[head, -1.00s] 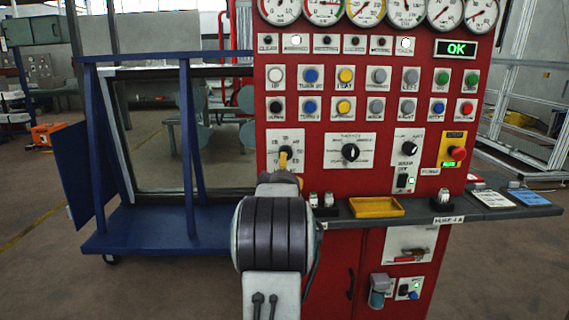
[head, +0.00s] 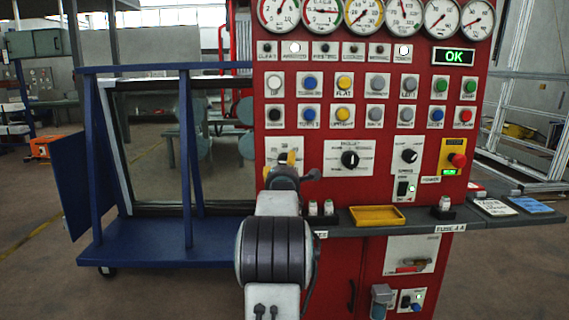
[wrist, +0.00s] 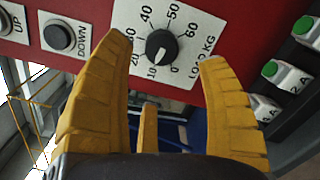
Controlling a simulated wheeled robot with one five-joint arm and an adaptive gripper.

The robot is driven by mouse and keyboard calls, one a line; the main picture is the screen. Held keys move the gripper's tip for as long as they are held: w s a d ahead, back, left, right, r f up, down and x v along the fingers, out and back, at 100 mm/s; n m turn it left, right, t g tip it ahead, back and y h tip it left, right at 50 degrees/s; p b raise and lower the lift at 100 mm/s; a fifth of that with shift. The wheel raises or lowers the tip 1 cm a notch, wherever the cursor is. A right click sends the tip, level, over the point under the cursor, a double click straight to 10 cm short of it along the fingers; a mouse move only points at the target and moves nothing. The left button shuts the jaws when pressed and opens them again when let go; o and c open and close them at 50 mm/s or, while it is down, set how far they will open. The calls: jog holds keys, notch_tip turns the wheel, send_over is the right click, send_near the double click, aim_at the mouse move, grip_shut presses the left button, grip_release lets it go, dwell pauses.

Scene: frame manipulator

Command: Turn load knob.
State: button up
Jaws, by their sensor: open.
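The load knob (wrist: 159,45) is black with a white pointer, on a white plate (wrist: 188,22) with a numbered scale marked KG. In the wrist view it lies between the spread yellow fingers of my gripper (wrist: 167,48), which is open and empty. The knob seems apart from both fingers; the exact gap in depth cannot be told. In the head view my gripper (head: 280,165) is in front of the load plate (head: 286,143) on the red panel, and it hides the knob there.
Right of it on the panel (head: 325,205) are a second black knob (head: 350,159), a smaller knob (head: 409,156) and a red stop button (head: 457,160). Rows of buttons are above. A shelf (head: 470,217) with a yellow tray (head: 378,216) juts out below. A blue frame cart (head: 165,235) stands left.

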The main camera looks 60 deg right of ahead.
aim_at(284, 162)
jog(key=shift+w+d+f+n+b, duration=0.1)
jog(key=shift+w+d+n+b, duration=0.1)
jog(key=shift+w+d+n, duration=0.3)
jog(key=shift+w+d+f+n+b, duration=0.1)
jog(key=shift+w+d+n+b, duration=0.15)
jog(key=shift+d+n, duration=0.45)
jog(key=shift+w+d+n+b, duration=0.15)
jog(key=shift+w+d+n, duration=0.2)
jog(key=shift+d, duration=0.45)
jog(key=shift+p+x, duration=0.35)
jog(key=shift+x, duration=1)
jog(key=shift+r, duration=0.1)
jog(key=shift+c, duration=0.4)
jog(key=c, duration=1.1)
jog(key=shift+m+p, duration=0.45)
jog(key=shift+m, duration=1.8)
jog(key=shift+c, duration=0.2)
